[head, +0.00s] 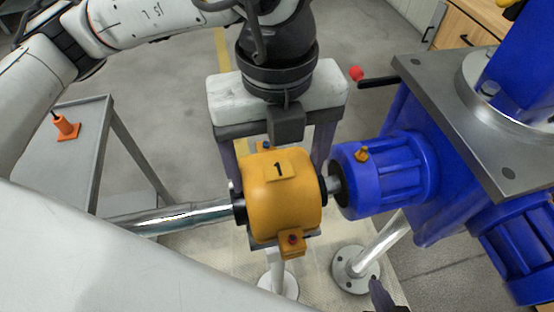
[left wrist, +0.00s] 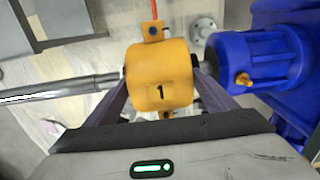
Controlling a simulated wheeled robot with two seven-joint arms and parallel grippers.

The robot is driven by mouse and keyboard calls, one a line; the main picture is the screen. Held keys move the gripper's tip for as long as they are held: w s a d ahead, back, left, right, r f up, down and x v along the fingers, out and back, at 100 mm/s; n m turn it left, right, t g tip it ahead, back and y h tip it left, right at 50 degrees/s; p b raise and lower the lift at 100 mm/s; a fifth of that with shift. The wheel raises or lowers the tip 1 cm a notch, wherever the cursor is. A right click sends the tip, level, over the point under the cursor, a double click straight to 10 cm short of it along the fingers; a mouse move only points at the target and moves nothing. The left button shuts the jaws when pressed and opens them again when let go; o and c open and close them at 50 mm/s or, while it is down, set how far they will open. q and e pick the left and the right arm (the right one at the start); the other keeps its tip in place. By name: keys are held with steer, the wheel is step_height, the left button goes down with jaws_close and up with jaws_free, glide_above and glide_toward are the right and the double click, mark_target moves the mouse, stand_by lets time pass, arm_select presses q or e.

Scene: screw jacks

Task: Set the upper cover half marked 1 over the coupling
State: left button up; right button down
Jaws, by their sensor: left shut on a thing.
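The orange upper cover half marked 1 (head: 281,205) sits around the shaft line at the coupling, with its number facing up. It also shows in the left wrist view (left wrist: 160,85). Dark coupling ends (head: 239,208) show at both sides of it; the rest of the coupling is hidden beneath. A bolted ear shows on the near side and another on the far side. My left gripper (head: 279,165) is shut on the cover, with one finger at each end. A dark tip at the bottom edge (head: 384,296) seems to be my right gripper; its jaws cannot be made out.
A blue motor (head: 385,180) with an orange fitting on top stands right of the cover. A steel shaft (head: 175,217) runs left. A blue jack with a grey plate (head: 480,120) is at right.

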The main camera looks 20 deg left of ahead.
arm_select(q)
steer(key=shift+f+b, duration=0.1)
steer(key=shift+b, duration=0.2)
stand_by(0.4)
steer(key=o, duration=1.4)
step_height(320, 180, up, 10)
steer(key=shift+p, duration=0.45)
